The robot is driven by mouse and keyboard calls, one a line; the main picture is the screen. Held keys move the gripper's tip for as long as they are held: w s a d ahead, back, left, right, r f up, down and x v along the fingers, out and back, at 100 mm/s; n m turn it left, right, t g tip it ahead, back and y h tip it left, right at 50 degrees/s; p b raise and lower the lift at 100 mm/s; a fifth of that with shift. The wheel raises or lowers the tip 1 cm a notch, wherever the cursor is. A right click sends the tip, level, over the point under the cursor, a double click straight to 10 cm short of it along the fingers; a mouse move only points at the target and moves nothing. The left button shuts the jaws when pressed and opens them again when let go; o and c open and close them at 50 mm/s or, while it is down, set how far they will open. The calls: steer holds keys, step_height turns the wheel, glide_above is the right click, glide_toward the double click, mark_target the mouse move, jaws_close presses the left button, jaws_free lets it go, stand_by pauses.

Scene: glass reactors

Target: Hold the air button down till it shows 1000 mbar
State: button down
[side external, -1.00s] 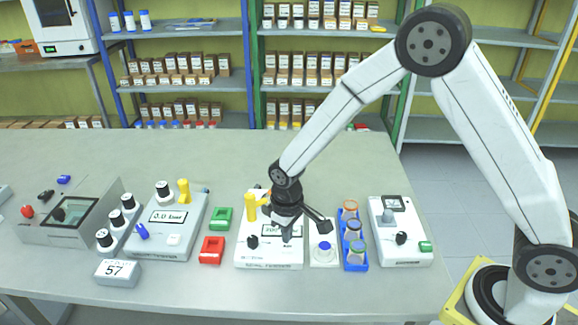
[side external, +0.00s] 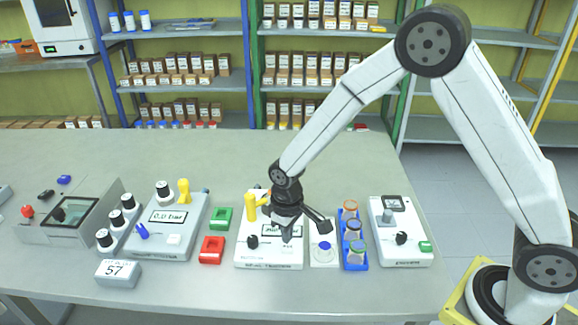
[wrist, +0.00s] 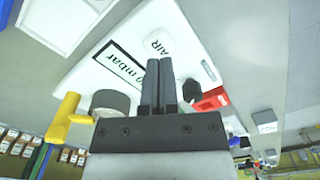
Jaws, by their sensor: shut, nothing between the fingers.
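The white vacuum unit (side external: 270,257) stands on the bench in front of my gripper (side external: 287,238). It has a yellow handle (side external: 251,207), a black knob (side external: 252,242) and a display (wrist: 118,66). In the wrist view the display ends in "0 mbar"; its leading digits are hidden or unclear. The white air button (wrist: 157,44), marked AIR, lies just beyond my fingertips (wrist: 158,64). My gripper is shut and empty, pointing down at the unit's front right part. I cannot tell whether the fingertips touch the button.
A grey unit (side external: 150,246) with its own display stands at left. Green (side external: 221,217) and red (side external: 211,250) blocks lie between the units. A blue rack (side external: 355,262) of jars and another white device (side external: 402,258) stand at right. The bench behind is clear.

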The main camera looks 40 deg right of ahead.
steer(key=shift+f, duration=0.2)
steer(key=shift+f, duration=0.35)
steer(key=shift+f, duration=0.35)
steer(key=shift+f, duration=0.35)
stand_by(0.8)
steer(key=shift+r, duration=0.95)
steer(key=shift+r, duration=0.15)
steer(key=shift+r, duration=2.35)
